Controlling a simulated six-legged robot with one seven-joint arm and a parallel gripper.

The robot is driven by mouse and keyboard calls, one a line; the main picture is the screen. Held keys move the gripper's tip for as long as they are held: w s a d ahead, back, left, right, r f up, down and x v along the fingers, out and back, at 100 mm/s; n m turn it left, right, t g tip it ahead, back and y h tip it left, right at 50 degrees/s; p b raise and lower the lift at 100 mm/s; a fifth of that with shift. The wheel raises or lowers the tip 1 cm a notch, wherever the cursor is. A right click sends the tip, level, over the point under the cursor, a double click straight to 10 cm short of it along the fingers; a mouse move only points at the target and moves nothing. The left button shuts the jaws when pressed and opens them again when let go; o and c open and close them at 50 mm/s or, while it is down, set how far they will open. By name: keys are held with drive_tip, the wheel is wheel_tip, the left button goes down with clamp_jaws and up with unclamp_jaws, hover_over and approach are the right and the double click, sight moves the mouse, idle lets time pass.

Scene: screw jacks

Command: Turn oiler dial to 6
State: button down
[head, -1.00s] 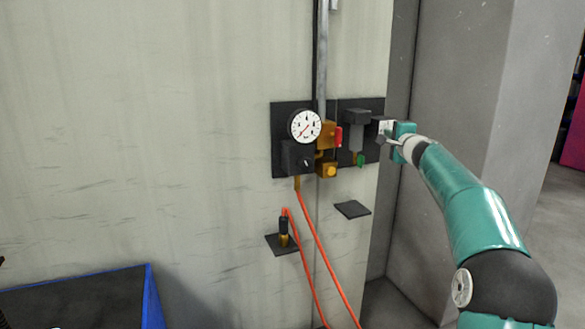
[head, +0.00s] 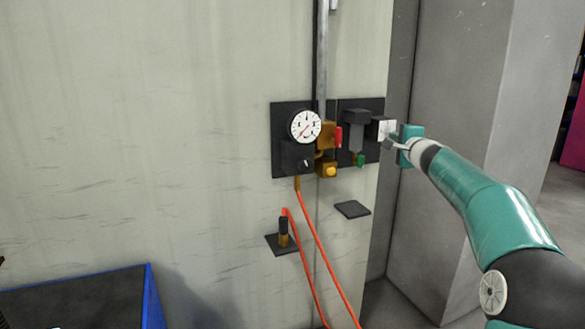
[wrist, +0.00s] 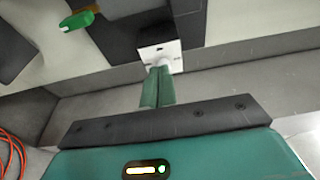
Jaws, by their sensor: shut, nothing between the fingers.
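The oiler is the dark block at the right end of the wall panel, with a white dial face (head: 387,128). The white face also shows in the wrist view (wrist: 158,52), with a small dark mark; no numbers are readable. My gripper (head: 390,143) is at the right end of the panel, close to the dial. In the wrist view my gripper's green fingers (wrist: 158,70) are together and empty, their tips overlapping the lower part of the white face. I cannot tell whether they touch it. The dial's setting is too small to read.
A round gauge (head: 306,126), a red handle (head: 338,136), a yellow button (head: 330,171) and a green-tipped part (head: 361,160) sit left of the oiler. Orange hoses (head: 318,247) hang below. A small dark shelf (head: 352,209) juts out underneath. A grey pillar (head: 450,130) stands right.

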drive_tip(key=shift+s+d, duration=0.3)
drive_tip(key=shift+s, duration=0.3)
drive_tip(key=shift+s+d, duration=0.25)
drive_tip(key=shift+s, duration=0.35)
drive_tip(key=s+a+n+g+y, duration=0.2)
drive_tip(key=s+a+n, duration=0.5)
drive_tip(key=a, duration=0.4)
drive_tip(key=s+a+f+n+g, duration=0.2)
drive_tip(key=s+a+f+g, duration=0.15)
drive_tip(key=s, duration=0.45)
drive_tip(key=s+a+f+n+g, duration=0.2)
drive_tip(key=s+a, duration=0.3)
drive_tip(key=s, duration=0.3)
drive_tip(key=s+d+f+n+g+h, duration=0.1)
drive_tip(key=s+f, duration=0.4)
drive_tip(key=s, duration=0.4)
drive_tip(key=s+d+f+n+g+h, duration=0.2)
drive_tip(key=s+f, duration=0.4)
drive_tip(key=s, duration=0.4)
drive_tip(key=s+d+f+n+g+h, duration=0.1)
drive_tip(key=s+f+n, duration=0.1)
drive_tip(key=s+f, duration=0.4)
drive_tip(key=s, duration=0.3)
drive_tip(key=shift+s+d+g+h, duration=0.25)
drive_tip(key=shift+g+h, duration=0.05)
drive_tip(key=shift+g, duration=0.05)
